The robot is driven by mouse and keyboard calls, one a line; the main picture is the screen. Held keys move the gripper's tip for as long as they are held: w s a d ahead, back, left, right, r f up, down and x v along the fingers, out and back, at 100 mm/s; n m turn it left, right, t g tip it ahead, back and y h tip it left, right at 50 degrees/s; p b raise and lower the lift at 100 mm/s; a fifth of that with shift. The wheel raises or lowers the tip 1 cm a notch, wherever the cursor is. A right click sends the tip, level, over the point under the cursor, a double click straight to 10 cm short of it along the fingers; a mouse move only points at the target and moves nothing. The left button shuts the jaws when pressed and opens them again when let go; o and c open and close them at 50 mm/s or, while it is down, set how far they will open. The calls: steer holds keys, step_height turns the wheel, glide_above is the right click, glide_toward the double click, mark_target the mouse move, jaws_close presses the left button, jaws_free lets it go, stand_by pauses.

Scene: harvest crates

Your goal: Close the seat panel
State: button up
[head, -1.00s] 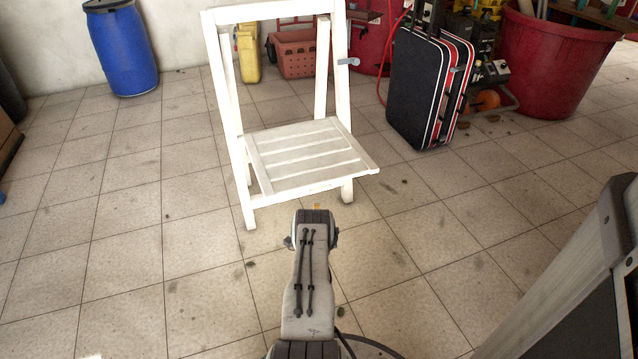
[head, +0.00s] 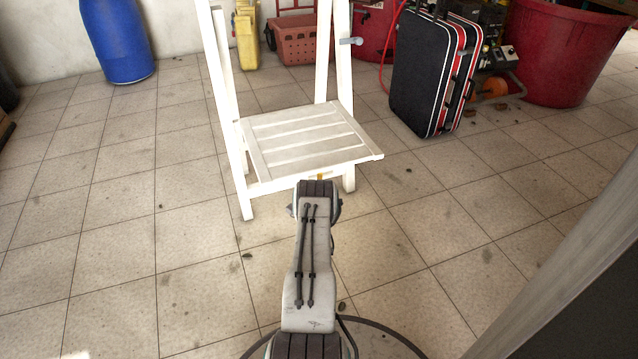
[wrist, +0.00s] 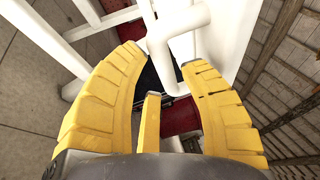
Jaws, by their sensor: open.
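A white wooden folding chair (head: 226,120) stands on the tiled floor in the head view. Its slatted seat panel (head: 305,138) is folded down, roughly level. My arm reaches toward the seat's front edge. My gripper shows there only as a bit of yellow just below that edge; the arm hides the rest. In the wrist view my gripper (wrist: 164,56) has its yellow fingers spread apart. White chair parts (wrist: 180,22) lie at and beyond the fingertips. I cannot tell whether they touch.
A black and red suitcase (head: 432,72) stands behind the chair to the right, by a large red tub (head: 565,55). A blue barrel (head: 120,40), a yellow container (head: 247,40) and an orange crate (head: 302,42) stand at the back. The floor left of the chair is clear.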

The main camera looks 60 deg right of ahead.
steer(key=shift+b+x, duration=0.4)
steer(key=shift+x, duration=0.9)
steer(key=shift+r, duration=0.1)
jaws_close()
